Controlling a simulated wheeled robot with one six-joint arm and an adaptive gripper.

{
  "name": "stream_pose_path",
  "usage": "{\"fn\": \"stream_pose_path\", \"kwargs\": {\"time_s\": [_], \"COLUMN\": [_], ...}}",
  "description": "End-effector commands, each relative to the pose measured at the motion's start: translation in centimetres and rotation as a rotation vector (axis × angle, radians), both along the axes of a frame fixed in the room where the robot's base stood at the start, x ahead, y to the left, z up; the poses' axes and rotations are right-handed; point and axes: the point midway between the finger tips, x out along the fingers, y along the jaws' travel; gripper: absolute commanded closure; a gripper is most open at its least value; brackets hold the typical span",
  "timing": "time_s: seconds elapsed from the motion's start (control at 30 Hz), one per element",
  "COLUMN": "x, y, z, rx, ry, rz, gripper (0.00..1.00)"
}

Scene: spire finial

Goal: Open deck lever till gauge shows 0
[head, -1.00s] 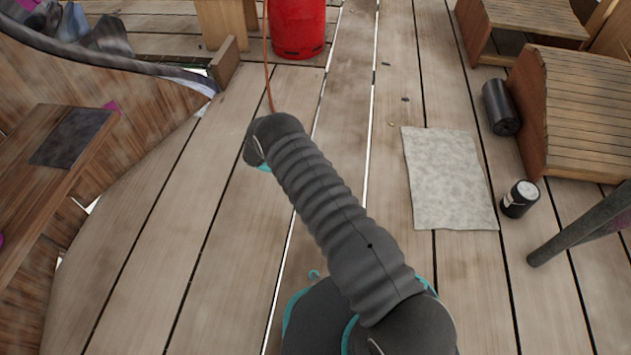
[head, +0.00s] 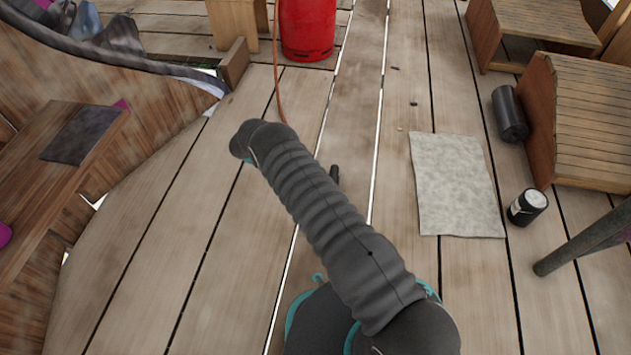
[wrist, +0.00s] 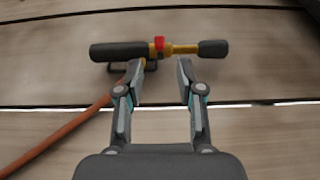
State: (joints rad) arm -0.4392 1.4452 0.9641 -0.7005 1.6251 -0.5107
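In the wrist view a fitting lies across the deck boards, with a thick black grip (wrist: 118,51) on the left, a red collar (wrist: 159,43), a yellow stem (wrist: 181,49) and a black end (wrist: 213,48) on the right. I cannot tell whether it is the deck lever. My gripper (wrist: 158,72) is open and empty, its fingertips just short of the fitting, near its middle. In the head view my arm hides the gripper and most of the fitting; a small dark end (head: 334,174) shows beside the arm. No gauge reading is visible.
An orange hose (wrist: 62,139) runs to the fitting; in the head view it trails near a red cylinder (head: 308,27). A grey sheet (head: 455,185), a black can (head: 527,207) and a dark roll (head: 509,114) lie right. Left-centre boards are clear.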

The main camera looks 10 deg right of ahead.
Motion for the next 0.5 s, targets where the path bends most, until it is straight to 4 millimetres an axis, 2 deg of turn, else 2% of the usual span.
{"fn": "stream_pose_path", "kwargs": {"time_s": [0.1,0.2,0.5], "x": [0.7,1.0,1.3], "y": [1.9,2.8,3.9], "z": [1.0,1.5,2.2], "rx": [0.001,0.0,0.0], "ry": [-0.004,-0.002,0.0], "rz": [0.003,0.001,0.0], "gripper": [0.62,0.62,0.62]}}
